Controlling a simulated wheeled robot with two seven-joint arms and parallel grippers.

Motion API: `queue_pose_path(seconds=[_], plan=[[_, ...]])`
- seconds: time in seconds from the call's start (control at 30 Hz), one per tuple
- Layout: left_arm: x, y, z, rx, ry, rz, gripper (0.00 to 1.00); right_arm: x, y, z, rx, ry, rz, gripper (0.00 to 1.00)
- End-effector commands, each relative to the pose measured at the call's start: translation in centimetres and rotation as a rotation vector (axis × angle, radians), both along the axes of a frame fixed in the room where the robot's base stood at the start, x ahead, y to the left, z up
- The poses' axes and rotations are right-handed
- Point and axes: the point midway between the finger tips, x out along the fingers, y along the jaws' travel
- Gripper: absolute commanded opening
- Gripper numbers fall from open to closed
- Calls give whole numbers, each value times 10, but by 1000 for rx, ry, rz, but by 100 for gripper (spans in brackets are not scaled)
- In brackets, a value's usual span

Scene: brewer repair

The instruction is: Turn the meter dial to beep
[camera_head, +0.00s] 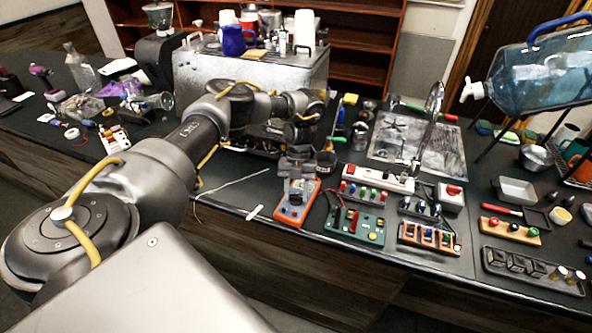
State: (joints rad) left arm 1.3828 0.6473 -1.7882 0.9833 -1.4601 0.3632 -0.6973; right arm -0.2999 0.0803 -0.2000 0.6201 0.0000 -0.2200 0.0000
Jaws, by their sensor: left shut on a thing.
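The orange meter (291,216) lies on the dark counter near its front edge, below the middle of the picture. My left arm comes in from the left, and my left gripper (297,187) points down at the upper part of the meter. The gripper is shut on the meter's dial, which its fingers hide. The dial's setting cannot be read from here. My right gripper is not in view.
A green board (352,222) with wires sits just right of the meter, with a power strip (377,180) behind it. A silver brewer (300,72) stands behind my arm. A white cable (228,187) lies left of the meter on mostly clear counter.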

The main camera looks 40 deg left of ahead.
Motion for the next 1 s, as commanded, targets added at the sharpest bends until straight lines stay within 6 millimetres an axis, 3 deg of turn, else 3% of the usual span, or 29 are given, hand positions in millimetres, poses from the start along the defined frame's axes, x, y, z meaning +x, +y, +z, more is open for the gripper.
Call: queue_pose_path(seconds=[0.5, 0.53, 0.67, 1.0], plan=[[-1, 0, -1, 0, 2, -19, 17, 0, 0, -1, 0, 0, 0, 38], [-1, 0, -2, 0, 2, -19, 44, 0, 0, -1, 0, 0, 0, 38], [-1, 0, -1, 0, 2, -18, 61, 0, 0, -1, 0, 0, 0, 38], [1, 0, 2, 1, -1, -17, 62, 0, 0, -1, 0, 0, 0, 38]])
